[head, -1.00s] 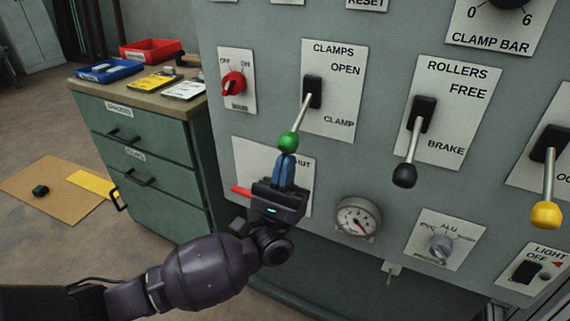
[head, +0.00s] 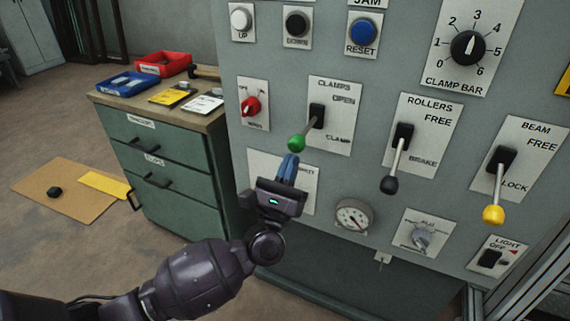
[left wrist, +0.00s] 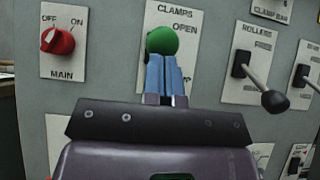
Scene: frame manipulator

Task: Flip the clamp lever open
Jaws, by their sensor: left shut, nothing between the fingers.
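The clamp lever (head: 306,130) is a metal rod with a green knob (head: 296,144), on the CLAMPS plate (head: 343,122) marked OPEN above and CLAMP below. It sticks out from its black slot, angled down and left. My left gripper (head: 290,158) is shut and empty, its blue fingers pointing up just under the knob. In the left wrist view the green knob (left wrist: 162,41) sits right at the fingertips (left wrist: 165,60); they look in contact, and the fingers hide the rod. My right gripper is not in view.
The red MAIN switch (head: 250,107) is left of the lever. The black-knobbed ROLLERS lever (head: 390,184) and yellow-knobbed BEAM lever (head: 493,214) stick out to the right. A gauge (head: 353,216) is below. A green drawer cabinet (head: 170,165) stands at the left.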

